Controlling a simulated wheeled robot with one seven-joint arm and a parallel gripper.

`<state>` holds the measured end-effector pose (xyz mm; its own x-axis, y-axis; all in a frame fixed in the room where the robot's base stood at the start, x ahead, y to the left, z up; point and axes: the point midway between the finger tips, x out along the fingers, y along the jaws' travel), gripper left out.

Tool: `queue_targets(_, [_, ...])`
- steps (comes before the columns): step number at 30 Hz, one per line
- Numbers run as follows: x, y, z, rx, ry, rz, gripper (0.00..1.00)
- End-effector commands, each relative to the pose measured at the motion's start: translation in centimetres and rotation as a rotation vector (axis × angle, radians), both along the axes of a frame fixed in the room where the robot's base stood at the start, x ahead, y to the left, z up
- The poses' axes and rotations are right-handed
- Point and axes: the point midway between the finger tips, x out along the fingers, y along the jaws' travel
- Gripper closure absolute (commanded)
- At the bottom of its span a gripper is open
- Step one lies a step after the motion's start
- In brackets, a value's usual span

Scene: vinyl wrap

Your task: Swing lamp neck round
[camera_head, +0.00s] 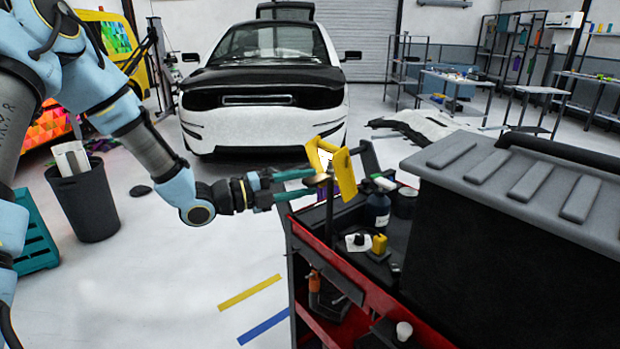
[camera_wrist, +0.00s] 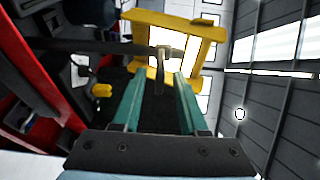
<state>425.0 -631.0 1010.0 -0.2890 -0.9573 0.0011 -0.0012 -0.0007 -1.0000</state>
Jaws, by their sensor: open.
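In the wrist view the yellow frame (camera_wrist: 208,42) is just beyond the fingertips, and the dark neck (camera_wrist: 95,47) comes in from the left to a pale joint. My gripper (camera_head: 314,182) has teal fingers, apart and beside the lamp joint. In the wrist view a short dark stem at the joint shows in the gap of my gripper (camera_wrist: 160,76); contact cannot be told.
The red-edged cart (camera_head: 372,287) carries a dark bottle (camera_head: 378,212), a small yellow item (camera_head: 379,244) and a large black case (camera_head: 510,235) close on the right. A black bin (camera_head: 84,200) stands left. A white car (camera_head: 268,80) is behind.

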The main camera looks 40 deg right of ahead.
Motion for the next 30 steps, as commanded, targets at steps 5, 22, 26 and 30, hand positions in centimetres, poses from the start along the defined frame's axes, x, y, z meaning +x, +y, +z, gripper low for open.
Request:
queue_targets(5, [-0.4, -1.4, 0.0, 0.000, -0.001, 0.000, 0.57])
queue_targets(22, [-0.5, -1.6, 0.0, 0.001, -0.001, 0.000, 0.86])
queue_targets(26, [-0.5, -1.6, 0.0, 0.001, -0.001, 0.000, 1.00])
queue_targets(30, [-0.5, -1.6, 0.0, 0.001, -0.001, 0.000, 1.00])
